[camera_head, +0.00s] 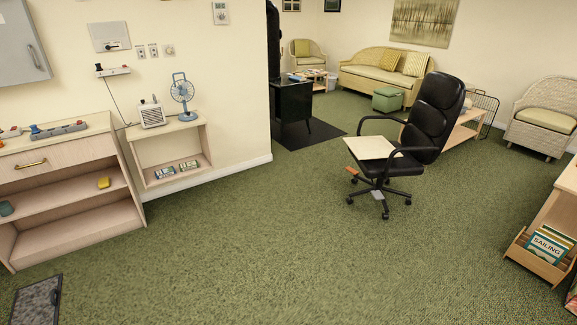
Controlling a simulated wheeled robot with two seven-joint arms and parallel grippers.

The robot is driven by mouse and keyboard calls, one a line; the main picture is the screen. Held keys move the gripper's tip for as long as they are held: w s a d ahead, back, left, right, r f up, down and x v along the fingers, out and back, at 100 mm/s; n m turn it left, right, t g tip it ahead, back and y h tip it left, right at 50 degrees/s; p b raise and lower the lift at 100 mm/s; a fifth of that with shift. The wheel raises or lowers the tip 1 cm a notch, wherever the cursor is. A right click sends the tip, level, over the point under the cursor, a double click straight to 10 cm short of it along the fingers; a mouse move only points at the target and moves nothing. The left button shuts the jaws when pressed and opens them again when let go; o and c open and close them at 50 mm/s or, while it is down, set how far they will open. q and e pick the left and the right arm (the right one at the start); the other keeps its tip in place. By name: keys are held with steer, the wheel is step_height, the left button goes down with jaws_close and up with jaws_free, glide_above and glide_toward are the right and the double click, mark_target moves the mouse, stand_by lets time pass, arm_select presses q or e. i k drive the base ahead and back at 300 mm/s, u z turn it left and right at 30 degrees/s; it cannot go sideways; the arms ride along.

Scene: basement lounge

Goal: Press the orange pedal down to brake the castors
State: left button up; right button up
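A black swivel office chair (434,120) stands on the green carpet right of centre, on a star base with castors (385,215). A small orange piece (352,170), which looks like the pedal, shows low at the left of the chair base, under the board. It is too small to tell whether it is up or down. A grey piece (377,195) shows on the front of the base. A pale flat board (372,147) lies across the chair at armrest height. Neither of my grippers is in view.
Open carpet (270,240) lies in front of the chair. A shelf unit (75,235) and a wall shelf (190,175) stand at left. A wooden book rack (540,262) is at right. A dark stove (292,100) stands behind the chair's left side.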

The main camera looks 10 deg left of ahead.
mark_target(353, 171)
steer(key=u, duration=0.45)
steer(key=i, duration=6.65)
steer(key=z, duration=2.6)
